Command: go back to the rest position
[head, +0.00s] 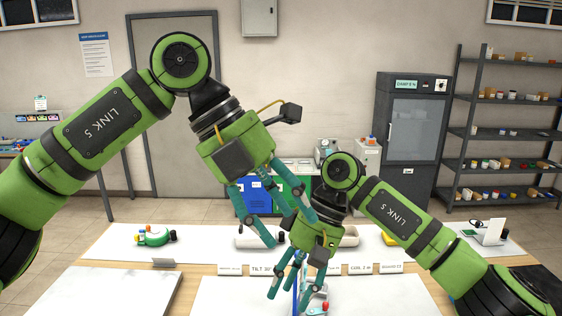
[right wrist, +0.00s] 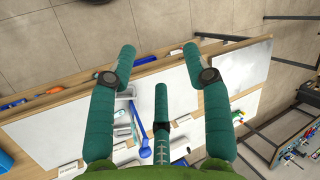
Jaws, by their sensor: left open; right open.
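My left gripper (head: 290,229) is high over the middle of the table, fingers pointing down, spread and empty. My right gripper (head: 290,293) is lower and closer to the table, fingers pointing down; the left gripper's fingers come near it in the picture. In the right wrist view, the right gripper (right wrist: 160,65) shows three spread fingers with nothing between them. Both arms are bent and raised over the worktable (head: 190,268). A blue, stick-like item (right wrist: 144,143) lies below the right gripper.
White mats (head: 120,292) and a row of label cards (head: 391,267) lie on the table. A dark cabinet (head: 412,130) and shelving (head: 505,130) stand behind.

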